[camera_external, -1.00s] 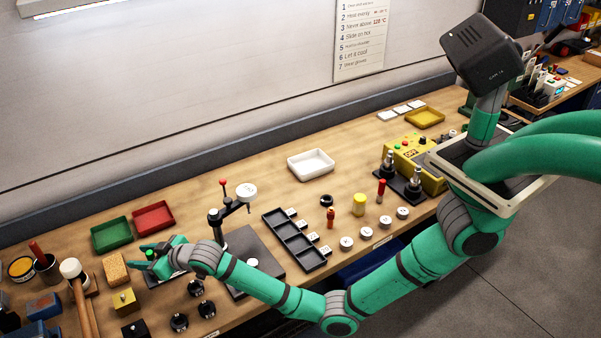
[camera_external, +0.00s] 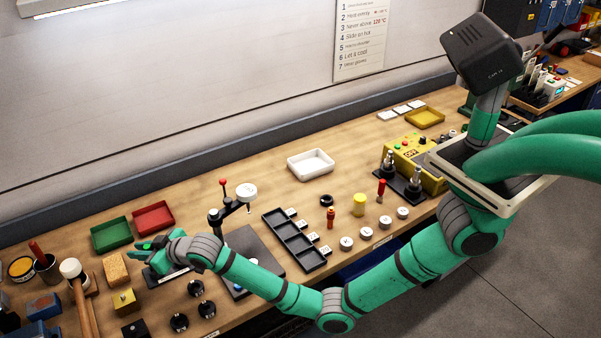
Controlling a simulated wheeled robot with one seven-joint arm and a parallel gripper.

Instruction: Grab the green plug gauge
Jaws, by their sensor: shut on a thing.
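My gripper (camera_external: 143,248) is at the left part of the bench, in front of the green tray. It is shut on a small bright green piece, the green plug gauge (camera_external: 147,246), which shows between the fingers. Most of the gauge is hidden by the fingers and wrist. A dark block with a pale front label (camera_external: 172,277) is just below the gripper. I cannot tell whether the gauge is clear of that block.
A green tray (camera_external: 111,233) and a red tray (camera_external: 154,218) lie behind the gripper. A lever press (camera_external: 222,220) stands to the right. A yellow-brown block (camera_external: 115,267), a brass-topped block (camera_external: 124,299), a mallet (camera_external: 72,270) and several black knobs (camera_external: 180,322) are nearby.

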